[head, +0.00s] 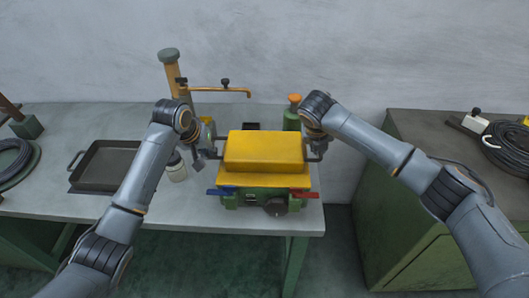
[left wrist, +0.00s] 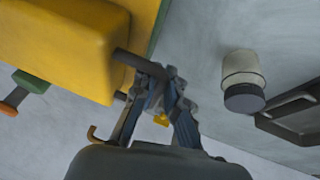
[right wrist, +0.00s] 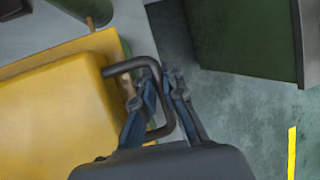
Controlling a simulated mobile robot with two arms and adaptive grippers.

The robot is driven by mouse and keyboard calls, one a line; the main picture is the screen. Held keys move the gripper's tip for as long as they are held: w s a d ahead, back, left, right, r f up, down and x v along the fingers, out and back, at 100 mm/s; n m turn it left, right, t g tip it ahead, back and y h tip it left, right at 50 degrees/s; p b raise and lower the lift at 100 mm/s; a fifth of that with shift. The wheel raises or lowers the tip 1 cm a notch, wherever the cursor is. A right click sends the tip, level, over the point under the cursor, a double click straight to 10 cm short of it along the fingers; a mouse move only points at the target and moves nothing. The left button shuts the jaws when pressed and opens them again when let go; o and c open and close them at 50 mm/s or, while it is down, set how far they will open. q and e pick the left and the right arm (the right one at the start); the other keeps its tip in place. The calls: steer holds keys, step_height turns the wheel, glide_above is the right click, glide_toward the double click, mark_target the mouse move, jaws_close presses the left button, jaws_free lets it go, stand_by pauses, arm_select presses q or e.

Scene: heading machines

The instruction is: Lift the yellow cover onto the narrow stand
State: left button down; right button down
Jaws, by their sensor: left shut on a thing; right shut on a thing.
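The yellow cover (head: 265,148) is a block with a dark bar handle on each side. It appears level over the yellow-topped green machine (head: 265,194); whether it rests on it or hangs just above is unclear. My left gripper (head: 207,153) is shut on the left handle, which shows in the left wrist view (left wrist: 138,62). My right gripper (head: 319,144) is shut on the right handle, a bent bar in the right wrist view (right wrist: 130,65). The cover's underside is hidden. I cannot tell which thing is the narrow stand.
A dark tray (head: 105,165) and a lidded jar (head: 177,168) stand left on the grey bench (head: 150,205). A post with a brass arm (head: 218,91) and an orange-topped green bottle (head: 293,113) stand behind. A green cabinet (head: 420,225) is at right, across a floor gap.

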arm_select(q)
steer(key=shift+r, duration=0.15)
arm_select(e)
steer(key=shift+w+d+r, duration=0.1)
steer(key=shift+r, duration=0.1)
